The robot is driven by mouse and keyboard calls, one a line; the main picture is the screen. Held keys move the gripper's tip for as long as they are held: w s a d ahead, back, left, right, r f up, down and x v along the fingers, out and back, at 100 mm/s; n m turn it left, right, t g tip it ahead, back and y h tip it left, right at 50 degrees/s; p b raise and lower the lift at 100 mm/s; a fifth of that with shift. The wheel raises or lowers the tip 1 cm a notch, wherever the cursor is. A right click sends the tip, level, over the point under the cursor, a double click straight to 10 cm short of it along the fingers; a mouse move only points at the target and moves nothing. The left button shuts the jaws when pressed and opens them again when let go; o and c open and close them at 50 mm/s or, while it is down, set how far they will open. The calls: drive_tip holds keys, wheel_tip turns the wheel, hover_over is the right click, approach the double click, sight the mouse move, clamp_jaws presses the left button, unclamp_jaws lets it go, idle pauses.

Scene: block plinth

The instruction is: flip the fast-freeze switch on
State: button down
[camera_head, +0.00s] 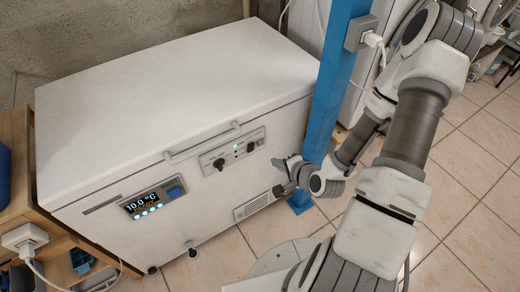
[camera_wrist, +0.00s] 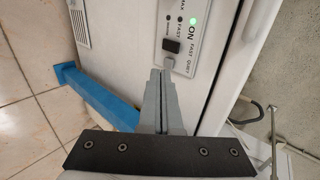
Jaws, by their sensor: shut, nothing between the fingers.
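The white chest freezer (camera_head: 185,85) stands against the wall with its lid shut. Its control panel (camera_head: 232,150) is on the front, with a dark knob (camera_head: 219,163) at left and a small dark switch (camera_head: 250,147) at right. In the wrist view the dark switch (camera_wrist: 171,45) sits by the words "FAST" and "QUIET", near a lit green lamp (camera_wrist: 194,22) marked "ON". My gripper (camera_head: 280,165) is shut and empty in front of the panel's right end. In the wrist view its fingertips (camera_wrist: 162,71) are just below the switch; I cannot tell whether they touch.
A blue post (camera_head: 338,80) stands right beside my gripper, close to the freezer's right end. A display (camera_head: 152,199) reads 10.0 °C. A lid handle (camera_head: 202,142) sticks out above the panel. A wooden shelf (camera_head: 14,170) is at left. Tiled floor at right is open.

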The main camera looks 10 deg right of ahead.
idle(0.3)
drive_tip(key=b, duration=0.8)
approach(252, 147)
drive_tip(key=x, duration=0.5)
drive_tip(key=shift+s+d+f, duration=0.1)
drive_tip(key=shift+s+f, duration=0.05)
drive_tip(key=shift+f, duration=0.3)
drive_tip(key=shift+w+r, duration=0.15)
drive_tip(key=shift+w, duration=0.3)
